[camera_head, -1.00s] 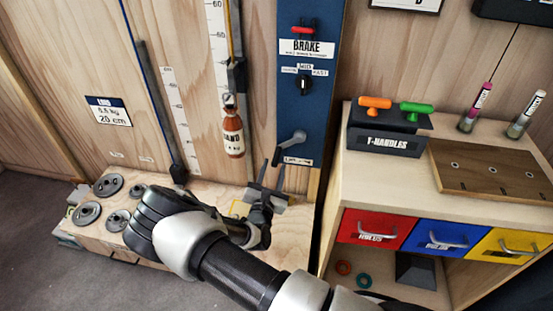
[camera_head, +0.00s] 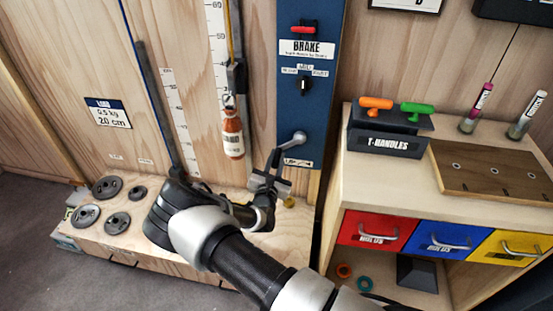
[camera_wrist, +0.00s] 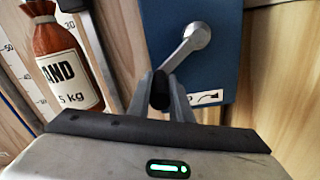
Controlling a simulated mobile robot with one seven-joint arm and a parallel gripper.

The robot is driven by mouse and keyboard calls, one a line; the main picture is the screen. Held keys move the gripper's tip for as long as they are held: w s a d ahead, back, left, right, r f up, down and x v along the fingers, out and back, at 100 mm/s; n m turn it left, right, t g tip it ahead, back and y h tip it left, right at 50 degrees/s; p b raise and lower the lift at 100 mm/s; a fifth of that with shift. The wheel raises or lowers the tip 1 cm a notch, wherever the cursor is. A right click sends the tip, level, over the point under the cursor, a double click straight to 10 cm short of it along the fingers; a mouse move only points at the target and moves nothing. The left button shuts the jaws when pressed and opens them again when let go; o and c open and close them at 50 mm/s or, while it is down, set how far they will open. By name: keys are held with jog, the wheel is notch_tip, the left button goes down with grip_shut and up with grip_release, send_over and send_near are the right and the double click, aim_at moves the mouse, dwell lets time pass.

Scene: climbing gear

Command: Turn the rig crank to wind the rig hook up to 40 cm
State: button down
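The rig crank (camera_head: 293,143) is a grey arm on the blue panel (camera_head: 311,100), pointing down and left from its pivot. In the wrist view its arm (camera_wrist: 186,48) runs down to a black handle (camera_wrist: 160,90). My gripper (camera_head: 272,163) is at the handle, with its fingers (camera_wrist: 160,98) on both sides of it and seemingly shut on it. The brown sandbag (camera_head: 232,134), marked in kilograms, hangs left of the panel beside a vertical scale (camera_head: 217,60). The rig hook (camera_head: 229,100) is small at the bag's top, and its exact height cannot be read.
A red brake lever (camera_head: 303,28) and a black knob (camera_head: 304,84) are above the crank. Grey weight plates (camera_head: 117,222) lie on the wooden ledge (camera_head: 150,248). A cabinet (camera_head: 337,190) with T-handles stands close on the right.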

jog(key=shift+a+r+m+p, duration=0.1)
jog(key=shift+r+m+p, duration=0.3)
jog(key=shift+p, duration=0.45)
jog(key=shift+w+a+r+m+p, duration=0.1)
jog(key=shift+r+m+p, duration=0.2)
jog(key=shift+p, duration=0.1)
jog(key=shift+a+m, duration=0.25)
jog(key=shift+m, duration=0.05)
jog(key=c, duration=1.6)
grip_release()
jog(key=s+a, duration=0.1)
jog(key=s, duration=0.4)
jog(key=s+a+p, duration=0.1)
jog(key=s, duration=0.5)
jog(key=s+a+p, duration=0.1)
jog(key=s, duration=0.5)
jog(key=shift+s+a, duration=0.1)
jog(key=shift+a, duration=0.05)
